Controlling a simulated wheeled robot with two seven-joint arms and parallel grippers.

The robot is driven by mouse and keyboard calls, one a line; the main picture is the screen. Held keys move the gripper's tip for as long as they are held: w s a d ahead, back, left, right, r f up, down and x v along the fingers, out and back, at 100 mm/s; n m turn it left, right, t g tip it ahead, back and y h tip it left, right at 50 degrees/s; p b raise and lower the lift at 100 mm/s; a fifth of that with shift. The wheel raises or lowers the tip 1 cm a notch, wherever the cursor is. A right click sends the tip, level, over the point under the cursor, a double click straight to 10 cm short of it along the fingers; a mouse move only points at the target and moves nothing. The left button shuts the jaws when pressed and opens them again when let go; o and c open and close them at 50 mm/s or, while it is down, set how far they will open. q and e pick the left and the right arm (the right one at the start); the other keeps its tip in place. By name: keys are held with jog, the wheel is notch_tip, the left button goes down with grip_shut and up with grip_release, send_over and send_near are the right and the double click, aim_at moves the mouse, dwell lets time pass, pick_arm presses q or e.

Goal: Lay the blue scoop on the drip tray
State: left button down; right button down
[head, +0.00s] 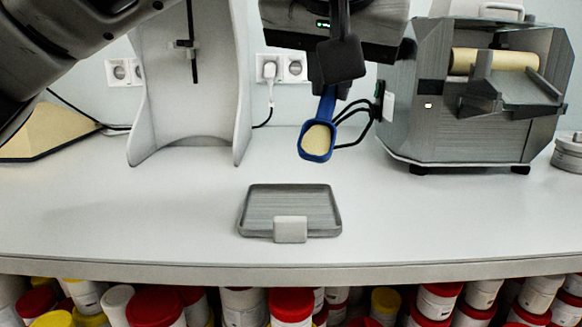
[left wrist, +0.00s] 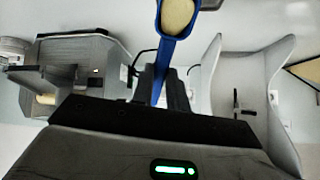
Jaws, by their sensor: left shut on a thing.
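The blue scoop (head: 316,142) hangs from my left gripper (head: 341,62) above the counter, handle up and bowl down. Its bowl holds a pale cream-coloured fill or lining. My left gripper is shut on the handle, and the scoop also shows in the left wrist view (left wrist: 165,55). The drip tray (head: 290,206) is a grey, shallow rectangular tray with a light block at its front. It lies on the counter, apart from the scoop, lower and a little left of it in the head view. My right gripper is not in view.
A grey mill with a cream roller (head: 478,100) stands at the right. A pale upright stand (head: 190,150) is at the back left. A plug with a cable (head: 270,72) is in the wall. Lidded tubs (head: 155,305) fill the space below the counter edge. Counter around the tray is clear.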

pick_arm(q)
jog(key=w+a+f+b, duration=0.1)
jog(key=f, duration=0.2)
jog(key=w+a+f+b, duration=0.1)
jog(key=f, duration=0.2)
jog(key=w+a+f+b, duration=0.1)
jog(key=a+f, duration=0.1)
jog(key=f, duration=0.1)
jog(key=shift+w+a+f, duration=0.1)
jog(key=shift+w+f, duration=0.1)
jog(key=shift+w, duration=0.1)
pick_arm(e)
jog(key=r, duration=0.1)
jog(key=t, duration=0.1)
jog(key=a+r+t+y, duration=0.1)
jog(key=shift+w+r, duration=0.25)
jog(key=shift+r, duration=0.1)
pick_arm(q)
jog(key=c, duration=1.4)
grip_release()
jog(key=shift+f, duration=0.1)
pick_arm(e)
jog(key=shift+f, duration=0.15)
